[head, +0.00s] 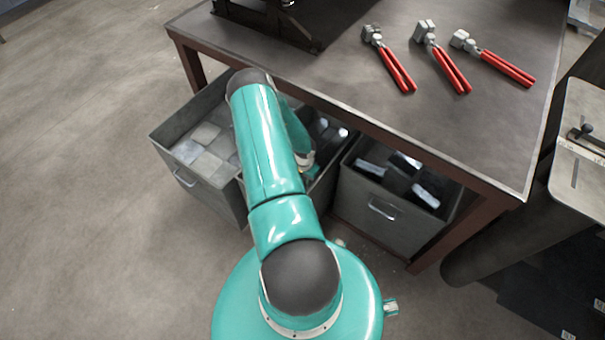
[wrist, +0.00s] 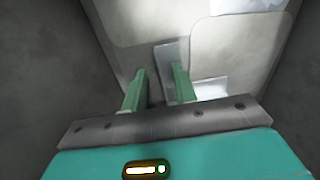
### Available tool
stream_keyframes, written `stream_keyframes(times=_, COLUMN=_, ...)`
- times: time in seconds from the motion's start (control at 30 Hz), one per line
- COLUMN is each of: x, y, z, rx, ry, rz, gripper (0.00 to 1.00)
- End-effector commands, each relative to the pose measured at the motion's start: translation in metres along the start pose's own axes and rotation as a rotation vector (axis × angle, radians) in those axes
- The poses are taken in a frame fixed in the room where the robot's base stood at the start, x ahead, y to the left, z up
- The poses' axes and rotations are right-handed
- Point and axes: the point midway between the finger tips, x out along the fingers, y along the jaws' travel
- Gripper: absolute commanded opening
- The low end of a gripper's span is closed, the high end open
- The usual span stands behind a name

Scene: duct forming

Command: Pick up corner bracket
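In the wrist view my gripper (wrist: 158,80) points down into a grey bin, its two green fingers apart with a gap between them. A small bent metal piece, apparently a corner bracket (wrist: 168,55), stands at the fingertips, partly behind the right finger. Its other flange (wrist: 211,88) shows to the right of that finger. I cannot tell whether a finger touches it. In the head view my arm reaches into the middle bin (head: 322,185) under the table and hides most of it; the fingers and the bracket are hidden there.
Flat metal sheets (wrist: 235,45) lie in the bin, with dark walls close on both sides. A left bin (head: 212,185) holds flat plates; a right bin (head: 385,222) holds metal parts. The table (head: 350,85) overhangs the bins and carries red-handled tools (head: 445,65).

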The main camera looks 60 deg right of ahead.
Motion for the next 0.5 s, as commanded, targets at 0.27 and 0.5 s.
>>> stream_keyframes(times=0.27, x=-0.0002, y=0.0002, z=0.0002, rx=0.0, ry=0.0, rz=0.0, gripper=0.0)
stream_keyframes(times=0.5, x=-0.0006, y=0.0002, z=0.0001, rx=0.0, ry=0.0, rz=0.0, gripper=0.0)
